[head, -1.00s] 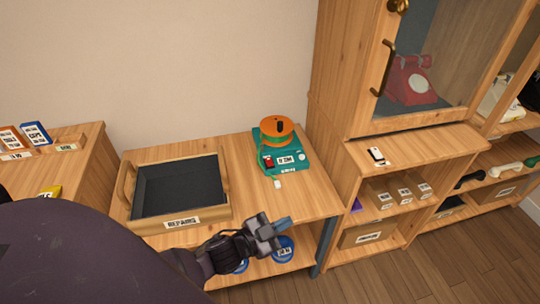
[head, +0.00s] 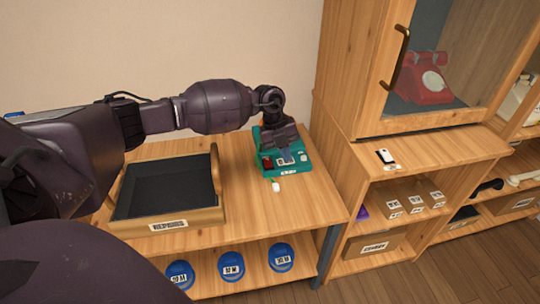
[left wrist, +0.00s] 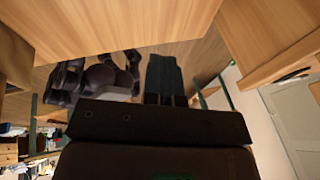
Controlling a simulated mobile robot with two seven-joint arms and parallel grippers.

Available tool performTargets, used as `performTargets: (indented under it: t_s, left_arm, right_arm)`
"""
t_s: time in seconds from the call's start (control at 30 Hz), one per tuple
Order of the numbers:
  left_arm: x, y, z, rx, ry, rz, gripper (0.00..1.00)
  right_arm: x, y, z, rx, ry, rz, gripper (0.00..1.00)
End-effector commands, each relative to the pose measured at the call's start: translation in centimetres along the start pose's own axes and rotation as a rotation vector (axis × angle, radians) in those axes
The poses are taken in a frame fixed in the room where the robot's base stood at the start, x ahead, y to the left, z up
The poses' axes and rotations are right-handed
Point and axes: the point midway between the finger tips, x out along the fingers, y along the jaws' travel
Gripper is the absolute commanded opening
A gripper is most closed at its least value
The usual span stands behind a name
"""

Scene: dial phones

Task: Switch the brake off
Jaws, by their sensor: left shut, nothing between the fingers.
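The teal device (head: 299,166) stands on the wooden bench, right of the tray, in the head view. A red switch-like part (head: 267,163) shows at its front left, and a small white piece (head: 276,186) lies at its front. My left gripper (head: 286,157) is shut and empty, pointing down over the middle of the device. It hides the device's top; I cannot tell whether it touches. The shut fingers also show in the left wrist view (left wrist: 164,78), where the device cannot be made out. The brake's state cannot be read. My right gripper is not in view.
A black-lined wooden tray (head: 166,227) stands left of the device, under my left arm. Several blue round items sit on the shelf below. A cabinet (head: 349,75) with a red phone (head: 422,80) rises close on the right. The bench front right is clear.

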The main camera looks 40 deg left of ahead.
Motion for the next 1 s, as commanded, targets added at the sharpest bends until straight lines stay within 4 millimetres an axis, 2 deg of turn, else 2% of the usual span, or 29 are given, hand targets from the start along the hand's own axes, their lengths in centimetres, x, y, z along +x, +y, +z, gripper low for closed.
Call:
performTargets:
  t_s: [0.03, 0.13, 0.27, 0.37, 0.77, 0.87, 1.0]
  left_arm:
    - [-1.5, 0.6, 2.1, -0.022, -0.056, 0.067, 0.0]
    - [-4.7, 1.6, 4.8, -0.07, -0.153, 0.174, 0.0]
    - [-7.6, 2.4, 6.9, -0.122, -0.236, 0.255, 0.0]
    - [-8.7, 2.7, 7.5, -0.141, -0.263, 0.282, 0.0]
    - [-8.7, 2.8, 7.6, -0.144, -0.267, 0.285, 0.0]
    - [-7.9, 3.1, 7.8, -0.144, -0.265, 0.287, 0.0]
    - [-5.9, 3.7, 8.2, -0.145, -0.262, 0.288, 0.0]
  right_arm:
    - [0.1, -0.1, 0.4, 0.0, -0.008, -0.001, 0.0]
    - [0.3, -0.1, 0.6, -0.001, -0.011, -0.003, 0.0]
    - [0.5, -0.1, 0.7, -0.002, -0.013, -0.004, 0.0]
    - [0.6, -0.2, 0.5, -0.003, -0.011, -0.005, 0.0]
    - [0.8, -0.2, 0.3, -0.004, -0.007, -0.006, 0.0]
    - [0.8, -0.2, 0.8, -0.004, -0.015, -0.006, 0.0]
    - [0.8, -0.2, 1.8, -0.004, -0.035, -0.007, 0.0]
